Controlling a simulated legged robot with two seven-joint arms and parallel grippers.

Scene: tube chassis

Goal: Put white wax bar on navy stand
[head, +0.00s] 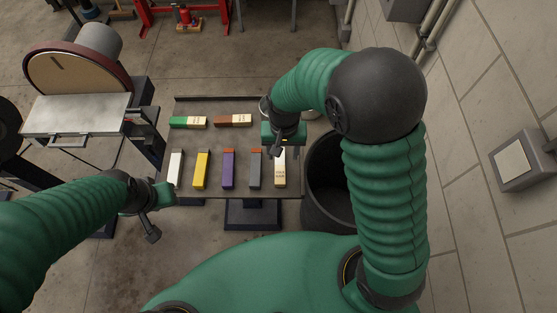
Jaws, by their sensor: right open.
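A row of long bars lies on the grey bench top (210,140). A plain white bar (176,168) is at the row's left end. A cream-white bar with dark lettering (280,172) is at its right end. My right gripper (278,152) is open at the far end of the cream-white bar, hiding part of it; I cannot tell whether they touch. My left gripper (151,232) is off the bench's front left corner, and its jaws are unclear. A dark bluish pedestal (253,214) shows below the bench's front edge; I cannot tell whether it is the navy stand.
Yellow (201,170), purple (228,170) and grey (255,172) bars lie between the white ones. A green bar (187,122) and a brown bar (233,120) lie behind. A black bin (330,205) stands right of the bench, a disc sander (75,85) left.

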